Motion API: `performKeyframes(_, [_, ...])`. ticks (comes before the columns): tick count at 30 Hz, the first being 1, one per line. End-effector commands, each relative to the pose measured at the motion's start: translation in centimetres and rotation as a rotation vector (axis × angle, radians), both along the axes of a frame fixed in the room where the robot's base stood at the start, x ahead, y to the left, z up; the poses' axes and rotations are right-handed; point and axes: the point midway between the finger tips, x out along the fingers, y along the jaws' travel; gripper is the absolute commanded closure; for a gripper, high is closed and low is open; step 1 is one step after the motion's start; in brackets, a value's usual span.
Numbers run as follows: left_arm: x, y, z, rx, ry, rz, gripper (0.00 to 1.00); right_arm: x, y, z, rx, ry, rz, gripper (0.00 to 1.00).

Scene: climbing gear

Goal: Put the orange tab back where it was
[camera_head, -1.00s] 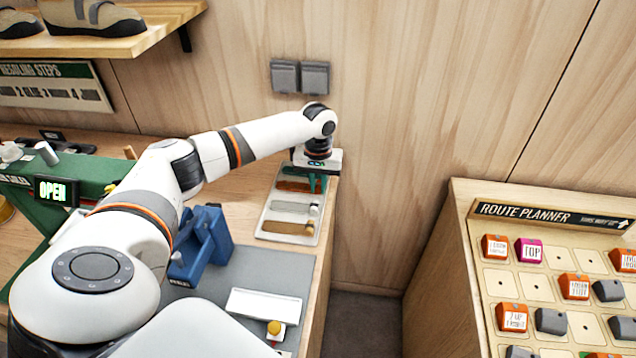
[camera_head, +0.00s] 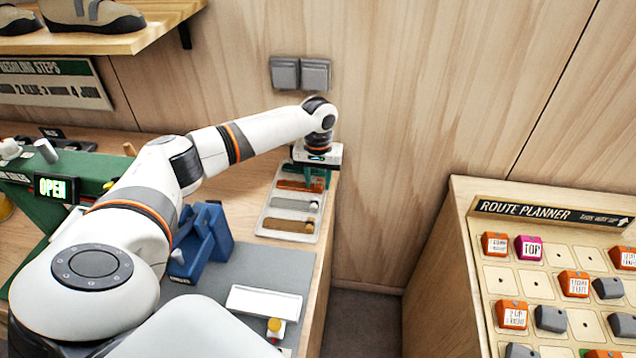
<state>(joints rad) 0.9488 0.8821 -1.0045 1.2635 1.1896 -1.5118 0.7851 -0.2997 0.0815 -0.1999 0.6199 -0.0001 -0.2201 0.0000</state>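A pale tray (camera_head: 265,222) on the workbench has several long slots. An orange tab (camera_head: 297,186) lies in its far slot, below a teal section. A grey piece (camera_head: 291,205) and a brown piece (camera_head: 288,226) lie in the nearer slots. My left gripper (camera_head: 318,184) points down over the tray's far right end. Its teal fingers look apart, beside the right end of the orange tab. The fingertips are small and partly hidden, and I see nothing clearly held. My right gripper is not in view.
A blue holder (camera_head: 203,240) stands on the bench near my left arm. The route planner board (camera_head: 500,280) with orange, magenta and grey blocks is at the right, across a gap.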

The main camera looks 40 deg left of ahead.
Motion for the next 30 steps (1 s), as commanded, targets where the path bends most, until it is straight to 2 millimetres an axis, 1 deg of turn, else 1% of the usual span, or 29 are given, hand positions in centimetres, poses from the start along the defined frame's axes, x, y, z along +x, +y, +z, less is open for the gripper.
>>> performKeyframes(9, [0.1,0.0,6.7,0.0,-0.006,-0.001,0.62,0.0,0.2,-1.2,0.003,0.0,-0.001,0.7])
performKeyframes(12, [0.1,0.0,8.5,-0.001,-0.004,0.0,0.62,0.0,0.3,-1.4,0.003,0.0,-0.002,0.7])
performKeyframes(15, [0.1,0.0,9.8,-0.001,-0.003,0.0,0.62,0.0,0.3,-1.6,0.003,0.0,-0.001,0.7])
performKeyframes(18, [0.0,0.0,10.6,-0.001,-0.002,0.0,0.62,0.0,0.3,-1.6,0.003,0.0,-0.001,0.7])
performKeyframes(21, [0.0,0.0,10.9,-0.001,0.0,0.0,0.62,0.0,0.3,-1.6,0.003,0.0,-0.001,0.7])
performKeyframes(30, [0.0,0.0,10.9,0.0,0.001,0.0,0.62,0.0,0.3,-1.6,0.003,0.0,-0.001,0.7])
